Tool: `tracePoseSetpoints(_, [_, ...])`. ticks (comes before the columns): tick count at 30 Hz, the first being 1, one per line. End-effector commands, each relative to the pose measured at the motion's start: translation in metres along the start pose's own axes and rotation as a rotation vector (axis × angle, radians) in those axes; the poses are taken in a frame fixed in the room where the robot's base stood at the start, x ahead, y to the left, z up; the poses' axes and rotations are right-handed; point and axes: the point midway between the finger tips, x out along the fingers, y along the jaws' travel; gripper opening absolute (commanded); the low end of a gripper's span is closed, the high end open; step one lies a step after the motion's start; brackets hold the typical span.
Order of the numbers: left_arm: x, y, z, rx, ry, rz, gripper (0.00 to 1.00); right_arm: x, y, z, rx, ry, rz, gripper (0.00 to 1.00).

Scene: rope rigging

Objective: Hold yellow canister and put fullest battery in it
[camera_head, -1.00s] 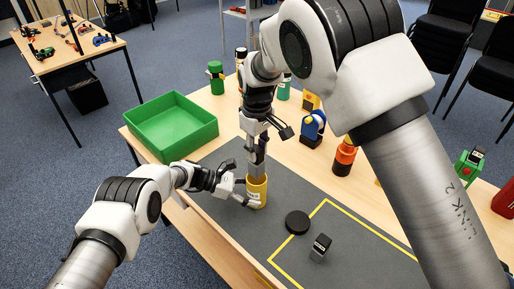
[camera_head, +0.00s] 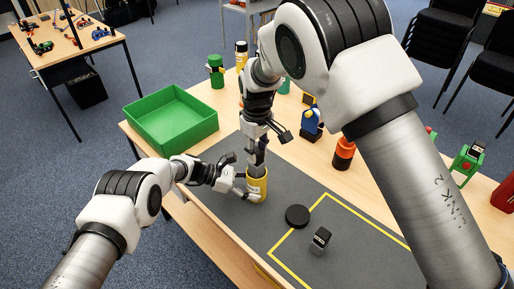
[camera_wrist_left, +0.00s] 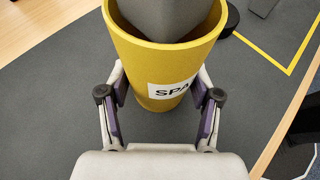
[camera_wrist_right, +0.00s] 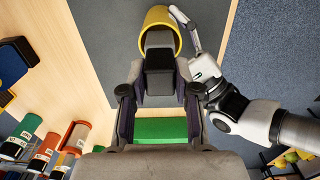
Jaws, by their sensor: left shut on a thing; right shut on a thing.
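The yellow canister (camera_head: 258,186) stands upright on the grey mat. Its white label shows in the left wrist view (camera_wrist_left: 170,89). My left gripper (camera_head: 246,188) is shut around the canister's side, low down. My right gripper (camera_head: 260,151) is above the canister, shut on a grey battery. The battery's lower end is inside the canister's mouth in the left wrist view (camera_wrist_left: 165,15). In the right wrist view the battery (camera_wrist_right: 160,55) points into the rim, and a green patch shows between the fingers. How deep it sits is hidden. Another battery (camera_head: 320,240) stands on the mat.
A black disc (camera_head: 297,215) lies near the yellow line on the mat. A green bin (camera_head: 170,122) sits at the table's left end. An orange-and-black canister (camera_head: 343,153), a blue object (camera_head: 311,123) and a green holder (camera_head: 467,158) stand along the back.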

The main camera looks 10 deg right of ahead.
Motion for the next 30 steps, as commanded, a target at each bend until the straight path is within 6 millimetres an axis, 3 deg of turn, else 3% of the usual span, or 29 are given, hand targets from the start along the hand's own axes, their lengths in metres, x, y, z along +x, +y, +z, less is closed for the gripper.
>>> tracePoseSetpoints(26, [0.000,0.000,-0.001,-0.001,0.001,0.000,0.22,0.019,0.000,0.000,0.000,0.000,0.000,0.00])
tracePoseSetpoints(27, [0.000,0.000,-0.001,-0.001,0.001,0.000,0.22,0.019,0.000,0.000,0.000,0.000,0.000,0.45])
tracePoseSetpoints(28, [0.000,0.000,-0.001,-0.001,0.001,0.000,0.22,0.019,0.000,0.000,0.000,0.000,0.000,0.55])
tracePoseSetpoints(30, [0.000,0.000,-0.001,-0.001,0.001,0.000,0.22,0.019,0.000,0.000,0.000,0.000,0.000,0.60])
